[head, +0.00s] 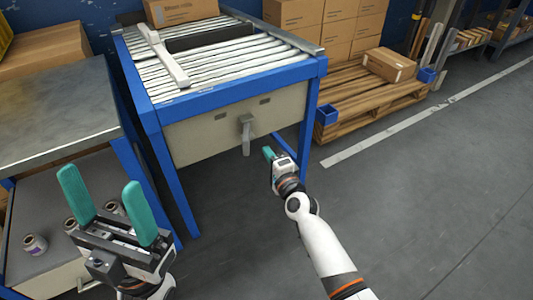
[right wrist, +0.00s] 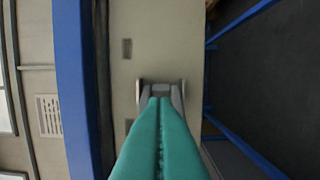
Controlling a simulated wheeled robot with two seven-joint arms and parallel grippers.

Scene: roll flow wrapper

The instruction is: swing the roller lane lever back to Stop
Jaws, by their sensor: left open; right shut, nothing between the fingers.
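The grey lever (head: 246,138) sits on the beige front panel (head: 200,136) of the roller lane (head: 215,65) and hangs about straight down in the head view. In the right wrist view the lever's mount (right wrist: 161,88) shows just beyond my fingertips, and the fingers hide the rest of the lever. My right gripper (head: 268,153) is shut and empty, just right of the lever's lower end. Whether it touches the lever I cannot tell. My left gripper (head: 106,205) is open and empty, at the lower left in front of the grey table.
Two small dark plates (head: 221,116) flank the lever; their text is unreadable. The grey table (head: 55,115) stands left, with small cans (head: 34,243) on its lower shelf. A pallet (head: 365,105) with boxes stands right. The floor in front is clear.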

